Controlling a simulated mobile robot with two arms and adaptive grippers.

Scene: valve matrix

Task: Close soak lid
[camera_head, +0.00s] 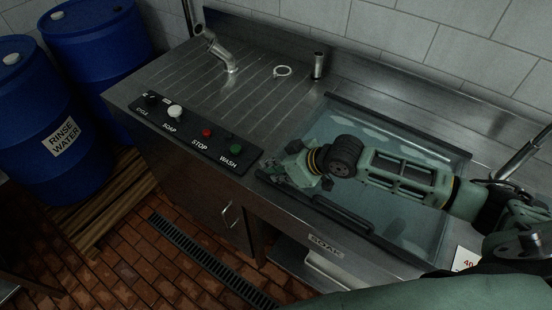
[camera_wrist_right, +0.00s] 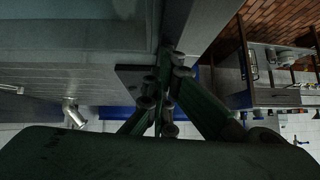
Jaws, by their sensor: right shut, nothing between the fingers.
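The soak lid (camera_head: 400,235) is a clear panel with a dark back rail and a dark front handle bar (camera_head: 341,212). It lies over the basin at the right of the steel counter, flat or nearly flat; I cannot tell whether it is fully seated. My right gripper (camera_head: 291,172) is shut and empty over the lid's left front corner, left of the handle bar. I cannot tell whether it touches the lid. My right arm hides much of the panel. The shut fingers also show in the wrist view (camera_wrist_right: 163,108). My left gripper is not in view.
A black control panel (camera_head: 197,133) with several knobs and buttons lies left of the basin. A faucet (camera_head: 222,55) and a ring (camera_head: 283,71) are behind it. A SOAK label (camera_head: 325,247) marks the counter front. Blue barrels (camera_head: 57,130) stand at left.

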